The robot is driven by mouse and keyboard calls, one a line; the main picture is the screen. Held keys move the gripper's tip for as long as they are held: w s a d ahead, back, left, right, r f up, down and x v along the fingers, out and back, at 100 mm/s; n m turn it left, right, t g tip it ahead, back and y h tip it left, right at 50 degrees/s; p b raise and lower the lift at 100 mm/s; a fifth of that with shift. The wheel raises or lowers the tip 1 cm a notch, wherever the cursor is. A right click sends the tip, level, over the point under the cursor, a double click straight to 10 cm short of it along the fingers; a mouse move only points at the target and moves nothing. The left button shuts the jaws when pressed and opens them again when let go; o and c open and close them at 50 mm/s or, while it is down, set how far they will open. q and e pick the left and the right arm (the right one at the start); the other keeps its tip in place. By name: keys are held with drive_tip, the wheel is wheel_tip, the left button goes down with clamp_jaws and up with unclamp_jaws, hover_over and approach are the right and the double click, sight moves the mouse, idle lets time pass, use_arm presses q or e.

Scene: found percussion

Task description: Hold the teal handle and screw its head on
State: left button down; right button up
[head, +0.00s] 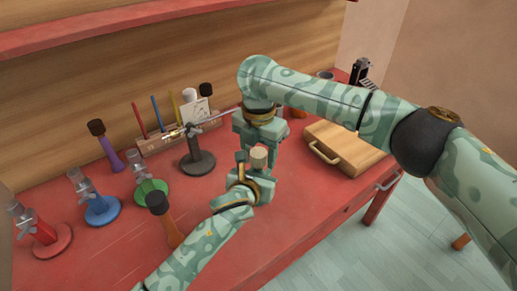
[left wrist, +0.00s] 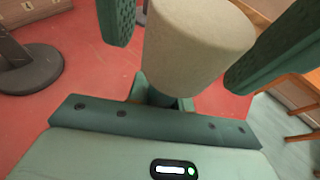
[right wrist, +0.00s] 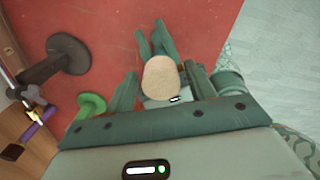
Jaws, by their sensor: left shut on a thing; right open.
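The cream mallet head (head: 258,157) is upright above my left gripper (head: 249,184). It looms large in the left wrist view (left wrist: 195,45), with a short dark teal piece of the handle (left wrist: 160,97) below it. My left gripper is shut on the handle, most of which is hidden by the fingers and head. My right gripper (right wrist: 163,90) is open just above, its two fingers on either side of the head (right wrist: 160,78), with gaps visible. Whether the head is seated on the handle's thread cannot be told.
An orange-handled mallet (head: 167,222) stands close to my left forearm. A dark stand (head: 198,163) with a metal rod is behind. Green (head: 150,191), blue (head: 102,211) and red (head: 47,242) stands are at left. A wooden case (head: 350,148) lies right, near the red table's edge.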

drive_tip(key=c, duration=1)
drive_tip(key=m, duration=0.6)
use_arm(q)
drive_tip(key=shift+d, duration=0.1)
use_arm(e)
drive_tip(key=m, duration=0.7)
drive_tip(key=o, duration=1.1)
drive_tip(key=shift+r, duration=0.15)
drive_tip(key=shift+r, duration=2.1)
